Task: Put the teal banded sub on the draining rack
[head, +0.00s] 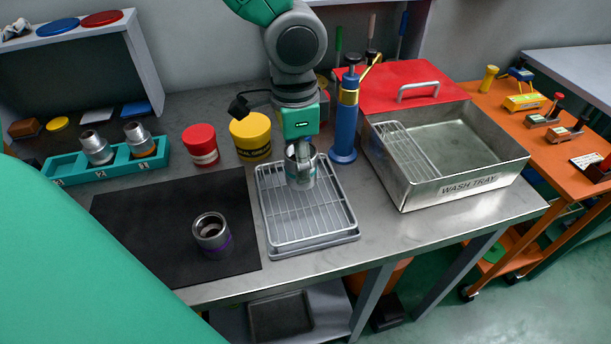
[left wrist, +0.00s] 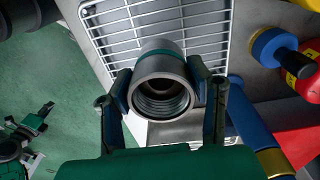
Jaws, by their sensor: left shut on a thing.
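The teal banded sub (head: 301,174) is a grey metal threaded cylinder, held upright over the far part of the draining rack (head: 318,219). My left gripper (head: 301,150) comes down from above and is shut on it. In the left wrist view, the fingers of my left gripper (left wrist: 163,92) grip both sides of the sub (left wrist: 150,72), and its teal band and open threaded bore show. The rack's wires (left wrist: 190,22) lie behind it. I cannot tell whether the sub touches the wires. My right gripper is not in view.
A purple-banded sub (head: 211,234) stands on the black mat (head: 130,215), left of the rack. A blue pump bottle (head: 345,120) stands close behind right, beside the wash tray (head: 465,187). Yellow (head: 250,136) and red (head: 201,146) tubs stand behind left. The rack's front is clear.

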